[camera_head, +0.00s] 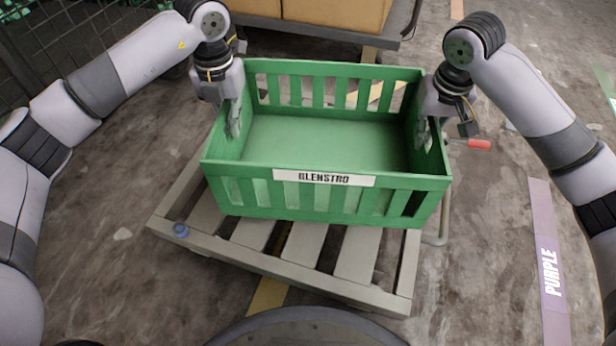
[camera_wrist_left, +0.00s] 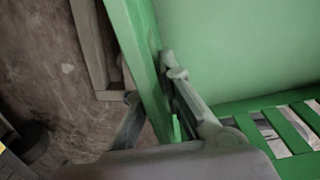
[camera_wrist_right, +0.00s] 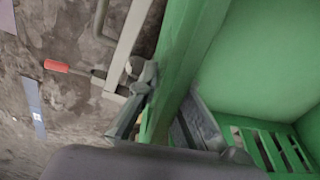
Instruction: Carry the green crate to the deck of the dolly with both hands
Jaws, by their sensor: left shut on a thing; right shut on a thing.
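The green crate (camera_head: 330,202) is empty and slatted, with a white label on its near side. It is over a low slatted wooden pallet (camera_head: 285,262); I cannot tell whether it touches it. My left gripper (camera_head: 234,122) is shut on the crate's left wall, one finger inside and one outside, as the left wrist view (camera_wrist_left: 158,105) shows. My right gripper (camera_head: 428,130) is shut on the right wall in the same way, seen also in the right wrist view (camera_wrist_right: 160,115). I cannot tell which platform is the dolly's deck.
Cardboard boxes (camera_head: 335,14) stand on a grey platform (camera_head: 300,30) behind the crate. A red-handled tool (camera_head: 479,144) lies on the floor at right. A purple floor strip (camera_head: 546,250) marked PURPLE is further right. Wire mesh is at far left.

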